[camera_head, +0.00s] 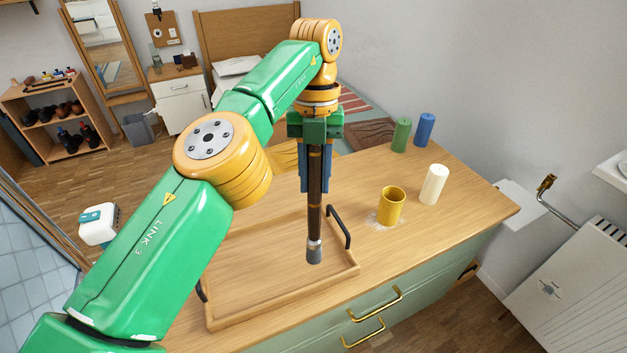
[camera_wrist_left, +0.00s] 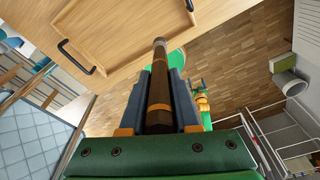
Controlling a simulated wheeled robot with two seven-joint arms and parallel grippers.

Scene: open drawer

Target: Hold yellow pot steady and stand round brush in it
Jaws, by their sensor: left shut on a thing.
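The yellow pot (camera_head: 391,207) stands upright on the wooden top, right of the tray, with its open mouth up. Nothing shows standing in it. My left gripper (camera_head: 316,187) hangs over the tray, pointing down, and is shut on the round brush (camera_head: 314,217). The brush is long and dark brown with yellow bands and a grey lower end. It hangs nearly upright, left of the pot and apart from it. In the left wrist view, the brush (camera_wrist_left: 160,90) lies between the fingers of my left gripper (camera_wrist_left: 158,98). My right gripper is not in view.
A wooden tray (camera_head: 216,324) with black handles lies under the brush. A cream candle (camera_head: 434,184) stands close right of the pot. Green (camera_head: 401,135) and blue (camera_head: 424,130) candles stand farther back. The green drawer front has brass handles (camera_head: 375,304). A whitish patch marks the top beside the pot.

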